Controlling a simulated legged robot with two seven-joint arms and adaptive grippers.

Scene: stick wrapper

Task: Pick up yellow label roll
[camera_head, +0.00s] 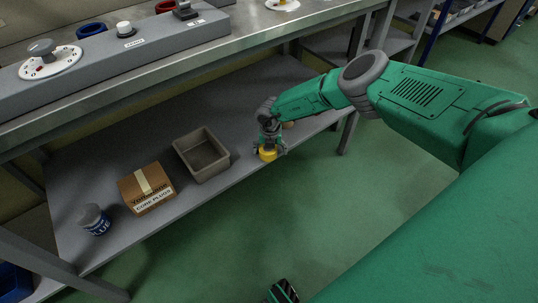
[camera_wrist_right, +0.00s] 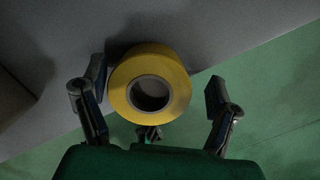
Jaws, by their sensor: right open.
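The yellow label roll (camera_head: 267,154) is at the front edge of the lower shelf, partly hidden by my right gripper in the head view. In the right wrist view the yellow label roll (camera_wrist_right: 177,72) shows its round face and dark centre hole. My right gripper (camera_head: 269,146) is open over the roll. In the wrist view my right gripper (camera_wrist_right: 156,82) has one finger on each side of the roll. The left finger is close to it, and a clear gap shows at the right finger. My left gripper is not in view.
On the lower shelf (camera_head: 95,170) stand an empty grey bin (camera_head: 203,168), a cardboard box (camera_head: 146,188) and a blue-labelled tub (camera_head: 93,219), left of the roll. A table leg (camera_head: 349,132) stands to the right. The workbench top (camera_head: 215,55) is above. Green floor lies in front.

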